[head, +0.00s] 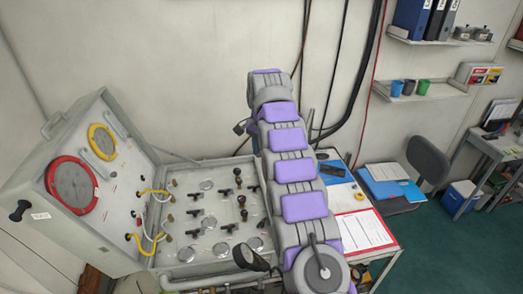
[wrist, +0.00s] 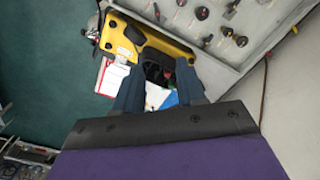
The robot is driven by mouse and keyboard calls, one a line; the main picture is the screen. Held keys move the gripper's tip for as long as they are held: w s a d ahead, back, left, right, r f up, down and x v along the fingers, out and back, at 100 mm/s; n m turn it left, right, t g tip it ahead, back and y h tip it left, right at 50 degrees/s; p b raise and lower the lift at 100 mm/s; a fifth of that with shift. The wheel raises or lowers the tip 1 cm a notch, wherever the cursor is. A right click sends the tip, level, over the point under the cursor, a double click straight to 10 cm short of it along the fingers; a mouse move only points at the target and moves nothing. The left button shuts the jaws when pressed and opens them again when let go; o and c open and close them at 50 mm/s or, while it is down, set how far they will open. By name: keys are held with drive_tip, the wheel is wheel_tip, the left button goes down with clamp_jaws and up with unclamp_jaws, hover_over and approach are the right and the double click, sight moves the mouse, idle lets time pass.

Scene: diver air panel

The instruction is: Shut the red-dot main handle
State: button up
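The diver air panel (head: 163,262) is an open grey case on the left of the head view, with several black T-handles and round dials. Its corner also shows at the upper right of the wrist view (wrist: 222,70). I cannot make out which handle bears the red dot, or its position. A dark paddle-shaped handle (head: 250,258) stands at the panel's front right. My gripper (wrist: 160,102) shows two blue-grey fingers, spread apart, with nothing held between them. It is apart from the panel handles. In the head view I cannot make out the fingers.
The raised lid (head: 70,160) carries a red-ringed gauge (head: 72,185) and a yellow-ringed gauge (head: 102,141). My purple-grey arm covers the panel's right side. A table with a red-edged clipboard (head: 364,231) and a chair (head: 427,160) stand right.

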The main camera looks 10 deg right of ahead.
sight(263, 220)
drive_tip(key=shift+r+p, duration=0.55)
drive_tip(key=shift+r, duration=0.3)
drive_tip(key=shift+f, duration=0.15)
drive_tip(key=shift+c, duration=0.9)
drive_tip(key=f+b, duration=1.7)
drive_tip(key=f, duration=0.3)
drive_tip(key=shift+d+f, duration=0.15)
drive_tip(key=shift+d, duration=0.05)
drive_tip(key=shift+c, duration=0.5)
wheel_tip(263, 220, down, 17)
drive_tip(key=shift+s+f, duration=0.1)
drive_tip(key=shift+c, duration=0.2)
clamp_jaws()
